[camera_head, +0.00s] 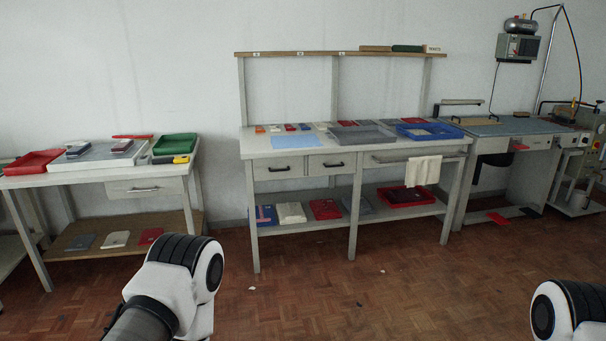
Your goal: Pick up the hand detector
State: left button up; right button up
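A small yellow and black hand-held item (181,159), which looks like the hand detector, lies at the front right edge of the left table (95,180), just in front of a green tray (175,143). It is too small to make out in detail. Only white and black links of my two arms show, at the bottom left and bottom right. Neither gripper is in view.
The left table also bears a red tray (32,162) and a red bar (132,136). A middle workbench (300,150) with drawers holds a blue tray (428,131). A sewing station stands at right. The wooden floor (330,295) is mostly clear.

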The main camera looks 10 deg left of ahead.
aim_at(182, 159)
jog(key=i+j+u, duration=0.25)
jog(key=i+u, duration=0.15)
jog(key=i, duration=0.6)
jog(key=i+u, duration=0.4)
jog(key=i, duration=0.65)
